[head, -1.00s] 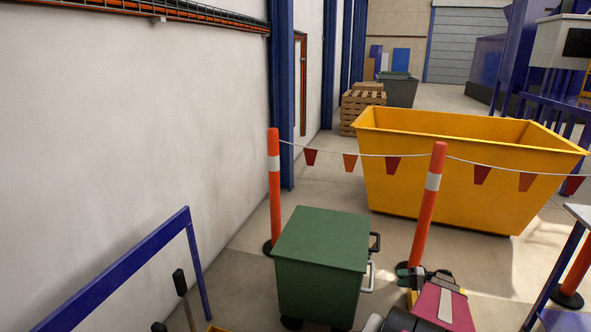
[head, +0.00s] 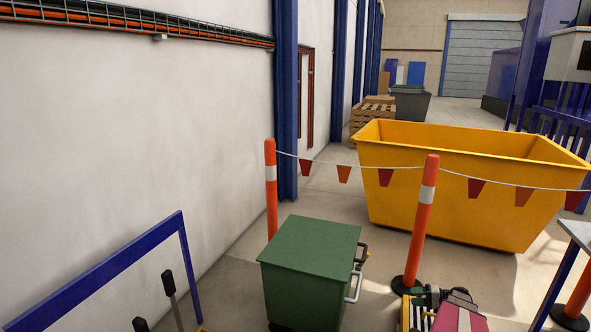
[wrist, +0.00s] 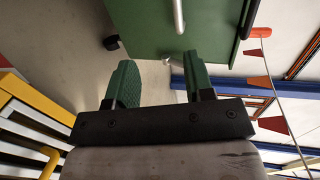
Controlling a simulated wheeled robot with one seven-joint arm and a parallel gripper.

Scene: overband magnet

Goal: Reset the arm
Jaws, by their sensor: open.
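My gripper (wrist: 160,75) shows in the wrist view with its two green fingers apart and nothing between them. In the head view my arm is at the bottom edge, right of the green bin, and its fingers are hard to make out. The green wheeled bin (head: 311,244) stands in front with its lid shut, its handles on the right side. The bin also fills the top of the wrist view (wrist: 190,25), with a silver handle just beyond the fingers. Contact between gripper and bin cannot be told.
Orange posts (head: 421,225) with a flagged rope stand behind the bin, before a yellow skip (head: 460,185). A blue frame (head: 110,268) and black-handled levers (head: 169,285) are at left by the white wall. A table (head: 578,235) is at right. Some floor shows right of the bin.

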